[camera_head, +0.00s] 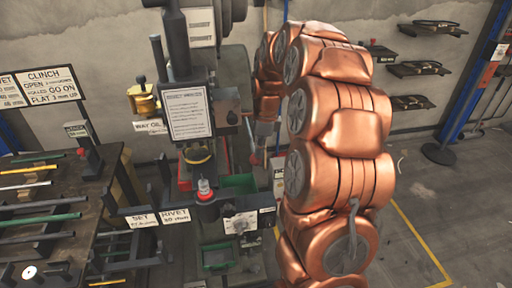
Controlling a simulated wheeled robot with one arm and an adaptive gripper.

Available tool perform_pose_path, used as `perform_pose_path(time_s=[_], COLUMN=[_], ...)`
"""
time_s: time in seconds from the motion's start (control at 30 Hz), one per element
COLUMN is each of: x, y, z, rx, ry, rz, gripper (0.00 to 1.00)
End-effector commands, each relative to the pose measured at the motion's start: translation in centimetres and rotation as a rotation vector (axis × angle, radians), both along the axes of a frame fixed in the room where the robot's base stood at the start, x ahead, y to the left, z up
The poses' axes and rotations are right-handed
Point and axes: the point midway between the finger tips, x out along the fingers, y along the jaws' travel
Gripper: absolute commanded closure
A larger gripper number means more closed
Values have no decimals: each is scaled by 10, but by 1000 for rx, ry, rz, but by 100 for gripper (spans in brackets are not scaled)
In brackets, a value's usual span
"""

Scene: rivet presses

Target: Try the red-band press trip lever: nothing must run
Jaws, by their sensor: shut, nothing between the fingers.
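A dark press (172,60) stands left of centre with a printed notice (187,112) on its front. A red-topped part (205,190) sits low on it, above signs reading SET and RIVET. I cannot tell for certain which part is the red band or the trip lever. My copper arm rises at centre right and bends down behind itself. My gripper (257,155) shows small and partly hidden beside the press's right side. It is shut with nothing in it. Whether it touches any part of the press is too small to tell.
A dark bench (95,190) with several coloured rods and a red knob (82,152) stands at left. A yellow oil can (144,103) sits by the press. Green bins (238,184) are low beside it.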

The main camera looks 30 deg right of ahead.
Motion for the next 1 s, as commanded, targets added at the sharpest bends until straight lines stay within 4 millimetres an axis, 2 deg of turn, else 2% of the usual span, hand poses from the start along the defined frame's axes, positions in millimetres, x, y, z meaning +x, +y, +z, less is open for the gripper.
perform_pose_path(time_s=[0.23, 0.63, 0.77, 1.0], x=[-14, -15, -15, -17], y=[-21, -23, -24, -28], z=[7, 13, 28, 70], rx=[-1, -1, -2, -4], ry=[-1, -2, -2, -7], rz=[-1, 0, -1, -2], gripper=[100, 100, 100, 100])
